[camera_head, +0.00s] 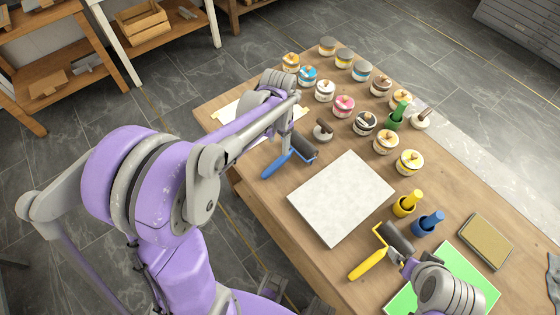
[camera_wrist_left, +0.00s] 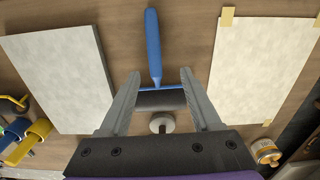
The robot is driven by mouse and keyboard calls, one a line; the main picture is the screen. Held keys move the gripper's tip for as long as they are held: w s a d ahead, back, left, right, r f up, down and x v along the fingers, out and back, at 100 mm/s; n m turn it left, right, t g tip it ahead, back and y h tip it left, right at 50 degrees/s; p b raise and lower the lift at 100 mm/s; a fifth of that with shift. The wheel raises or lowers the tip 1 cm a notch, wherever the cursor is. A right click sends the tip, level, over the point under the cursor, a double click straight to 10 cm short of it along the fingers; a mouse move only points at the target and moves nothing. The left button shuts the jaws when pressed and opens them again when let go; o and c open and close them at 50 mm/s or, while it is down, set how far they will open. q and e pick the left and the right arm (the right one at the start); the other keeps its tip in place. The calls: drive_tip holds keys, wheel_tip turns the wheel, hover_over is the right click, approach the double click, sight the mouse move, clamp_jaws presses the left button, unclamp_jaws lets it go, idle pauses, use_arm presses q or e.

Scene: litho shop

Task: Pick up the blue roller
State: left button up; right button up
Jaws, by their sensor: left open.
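The blue roller lies on the wooden table, its blue handle (camera_head: 276,164) pointing to the lower left and its dark cylinder (camera_head: 304,147) to the upper right. In the left wrist view the blue handle (camera_wrist_left: 153,45) points up and the dark cylinder (camera_wrist_left: 160,101) lies between my finger pads. My left gripper (camera_wrist_left: 159,76) is open, with one finger on each side of the roller; I cannot tell whether they touch it. In the head view its fingers are largely hidden by my arm. My right wrist (camera_head: 445,287) is at the lower right, its fingers not clear.
A pale slab (camera_head: 340,198) lies right of the roller, and a taped sheet (camera_wrist_left: 265,70) on its other side. A small knobbed disc (camera_head: 323,131) sits just beyond the cylinder. Several ink cans (camera_head: 343,107) stand behind. A yellow-handled roller (camera_head: 369,264) lies near my right wrist.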

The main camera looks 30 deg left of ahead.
sight(280, 159)
use_arm(q)
drive_tip(key=f, duration=0.5)
drive_tip(key=d+f, duration=0.1)
drive_tip(key=f, duration=0.2)
drive_tip(key=shift+s+f, duration=0.15)
drive_tip(key=shift+s, duration=0.05)
clamp_jaws()
